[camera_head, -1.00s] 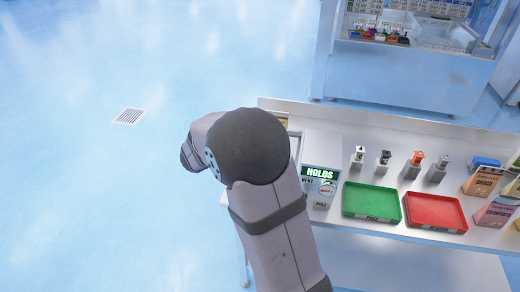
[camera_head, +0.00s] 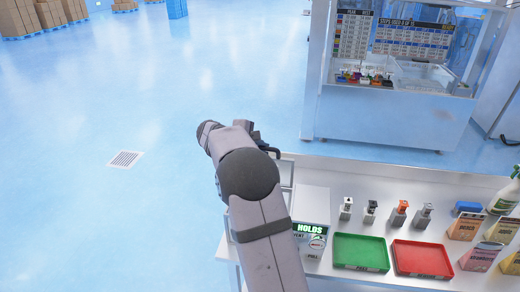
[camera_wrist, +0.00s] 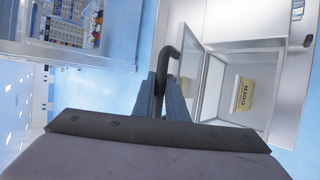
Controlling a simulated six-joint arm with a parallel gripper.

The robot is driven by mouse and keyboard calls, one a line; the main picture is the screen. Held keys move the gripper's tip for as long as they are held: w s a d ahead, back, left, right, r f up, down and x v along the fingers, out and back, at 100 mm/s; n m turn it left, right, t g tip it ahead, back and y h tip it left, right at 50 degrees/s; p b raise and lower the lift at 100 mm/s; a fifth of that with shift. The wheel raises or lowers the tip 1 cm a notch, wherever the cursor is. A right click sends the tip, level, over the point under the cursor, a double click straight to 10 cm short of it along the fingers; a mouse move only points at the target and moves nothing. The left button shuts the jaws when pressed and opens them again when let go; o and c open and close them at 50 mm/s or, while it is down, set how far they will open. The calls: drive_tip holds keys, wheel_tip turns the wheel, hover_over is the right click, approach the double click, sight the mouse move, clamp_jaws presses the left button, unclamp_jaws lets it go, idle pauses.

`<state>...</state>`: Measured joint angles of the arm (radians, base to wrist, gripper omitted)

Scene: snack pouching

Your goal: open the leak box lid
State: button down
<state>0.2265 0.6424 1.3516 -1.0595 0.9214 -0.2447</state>
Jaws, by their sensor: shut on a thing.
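The leak box (camera_head: 313,200) is a pale box at the left end of the bench, with a green "HOLDS" display (camera_head: 310,228) on its front. In the wrist view its interior (camera_wrist: 252,88) shows, with a yellowish label inside. The lid (camera_wrist: 212,86) is a framed clear panel standing raised at an angle to the box opening. It also shows as a thin upright frame in the head view (camera_head: 287,176). My gripper (camera_wrist: 166,92) is shut on the dark curved lid handle (camera_wrist: 168,58). In the head view my arm hides part of the box's left side.
A green tray (camera_head: 360,269) and a red tray (camera_head: 423,276) lie right of the box. Several small stamp-like fixtures (camera_head: 372,211) stand behind them. Pouches (camera_head: 465,226) and a bottle are at the far right. Open floor lies left of the bench.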

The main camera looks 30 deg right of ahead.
drive_tip(key=shift+w+d+r+g+y+p, duration=0.1)
drive_tip(key=shift+w+d+g+y+p, duration=0.55)
drive_tip(key=shift+w+d+p, duration=0.4)
